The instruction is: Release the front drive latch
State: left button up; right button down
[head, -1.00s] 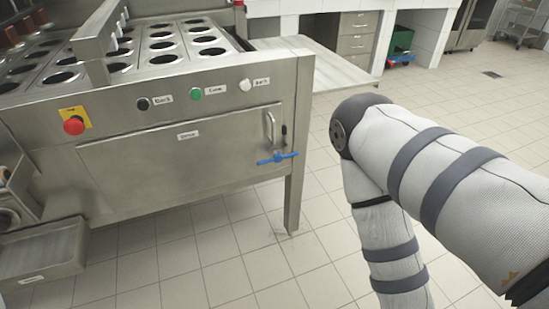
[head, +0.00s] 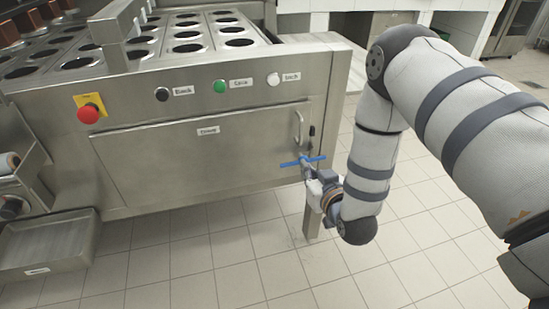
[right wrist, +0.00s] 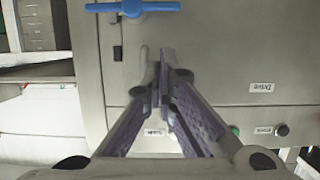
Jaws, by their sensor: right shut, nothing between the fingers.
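The blue latch handle (head: 290,163) lies roughly horizontal at the lower right corner of the front panel labelled "Drive" (head: 200,155). It also shows at the top of the right wrist view (right wrist: 150,6), where the picture is upside down. My right gripper (head: 308,172) is in front of the panel, close to the latch, and hides part of it in the head view. In the right wrist view its fingers (right wrist: 162,62) are shut and empty, with the handle beyond their tips. Contact with the handle cannot be told. My left gripper is out of view.
A metal pull handle (head: 298,128) is above the latch. A red stop button (head: 88,114) and black (head: 162,94), green (head: 219,86) and white (head: 273,79) buttons line the upper front. A metal tray (head: 45,250) juts out at lower left. Floor in front is clear.

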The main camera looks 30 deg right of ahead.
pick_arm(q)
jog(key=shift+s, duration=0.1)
pick_arm(e)
jog(key=shift+w+d+r+t, duration=0.2)
jog(key=shift+w+r+t, duration=0.1)
jog(key=shift+w+r, duration=0.35)
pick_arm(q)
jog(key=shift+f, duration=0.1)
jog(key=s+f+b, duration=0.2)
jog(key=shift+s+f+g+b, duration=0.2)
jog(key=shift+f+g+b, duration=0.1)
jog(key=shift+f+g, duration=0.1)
pick_arm(e)
jog(key=w+d+f, duration=0.2)
jog(key=w+f, duration=0.4)
jog(key=w, duration=0.3)
jog(key=shift+f, duration=0.2)
